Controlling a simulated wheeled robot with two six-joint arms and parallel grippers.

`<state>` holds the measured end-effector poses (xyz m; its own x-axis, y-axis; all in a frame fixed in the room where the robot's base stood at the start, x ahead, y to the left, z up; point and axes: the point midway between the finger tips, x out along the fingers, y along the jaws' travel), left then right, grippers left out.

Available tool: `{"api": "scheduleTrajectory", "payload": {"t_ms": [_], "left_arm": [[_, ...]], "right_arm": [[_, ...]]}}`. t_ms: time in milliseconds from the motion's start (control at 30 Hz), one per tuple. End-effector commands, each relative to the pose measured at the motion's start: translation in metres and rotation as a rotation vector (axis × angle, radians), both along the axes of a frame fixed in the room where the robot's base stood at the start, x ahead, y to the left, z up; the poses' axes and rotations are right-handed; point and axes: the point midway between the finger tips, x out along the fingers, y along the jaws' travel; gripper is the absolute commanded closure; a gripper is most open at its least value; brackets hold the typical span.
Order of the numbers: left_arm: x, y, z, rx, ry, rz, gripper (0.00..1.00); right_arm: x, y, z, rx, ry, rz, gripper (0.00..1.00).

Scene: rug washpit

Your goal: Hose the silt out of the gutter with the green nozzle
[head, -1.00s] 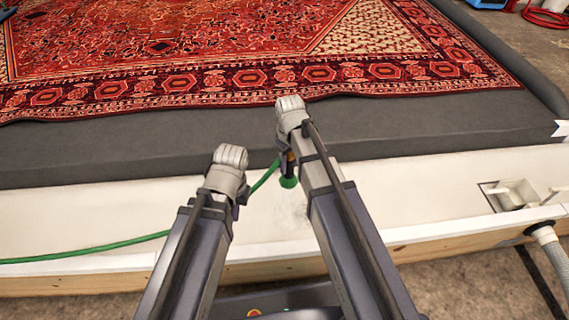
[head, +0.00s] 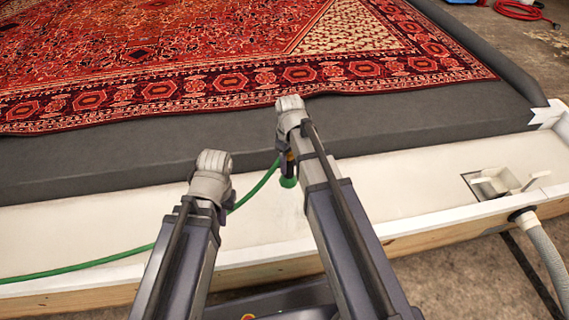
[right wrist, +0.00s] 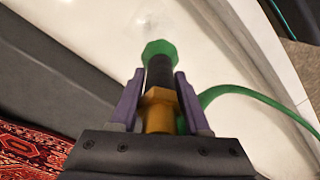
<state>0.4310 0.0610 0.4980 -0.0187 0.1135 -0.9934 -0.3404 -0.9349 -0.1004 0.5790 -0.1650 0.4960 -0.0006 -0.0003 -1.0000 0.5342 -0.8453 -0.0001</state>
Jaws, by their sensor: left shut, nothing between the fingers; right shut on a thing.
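The white gutter (head: 75,222) runs across the head view in front of the dark wash bed. My right gripper (head: 287,160) is shut on the nozzle (head: 288,182), whose green tip points down over the gutter. In the right wrist view the nozzle's green tip (right wrist: 158,48), black barrel and brass collar sit between the fingers (right wrist: 157,85). The green hose (head: 75,267) runs from the left, behind my left gripper (head: 226,205), to the nozzle. My left gripper is shut and empty over the gutter; its fingertips are mostly hidden. No clear silt heap or water jet shows, only faint marks.
A drain box (head: 490,184) is set in the gutter's right end, with a grey pipe (head: 541,243) outside below. A red patterned rug (head: 190,60) lies on the dark bed (head: 420,120). A wooden board (head: 420,243) edges the gutter's near side.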

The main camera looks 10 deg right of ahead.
Motion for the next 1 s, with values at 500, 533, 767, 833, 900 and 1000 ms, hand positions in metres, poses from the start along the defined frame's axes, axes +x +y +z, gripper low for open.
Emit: {"api": "scheduleTrajectory", "payload": {"t_ms": [500, 533, 767, 833, 900, 1000], "left_arm": [[0.000, 0.000, 0.000, 0.000, 0.000, 0.000, 1.00], [0.000, 0.000, 0.000, 0.000, 0.000, 0.000, 1.00], [0.000, 0.000, 0.000, 0.000, 0.000, 0.000, 1.00], [0.000, 0.000, 0.000, 0.000, 0.000, 0.000, 1.00], [0.000, 0.000, 0.000, 0.000, 0.000, 0.000, 1.00], [0.000, 0.000, 0.000, 0.000, 0.000, 0.000, 1.00]], "right_arm": [[-0.002, -0.026, 0.000, 0.000, 0.000, -0.001, 1.00], [-0.002, -0.027, 0.000, 0.000, 0.000, -0.001, 1.00], [-0.002, -0.038, 0.000, 0.000, 0.000, -0.002, 1.00], [-0.002, -0.041, 0.000, 0.000, 0.000, -0.002, 1.00], [-0.002, -0.044, 0.000, 0.000, 0.000, -0.001, 1.00], [-0.003, -0.049, 0.000, 0.000, 0.000, -0.001, 1.00]]}}
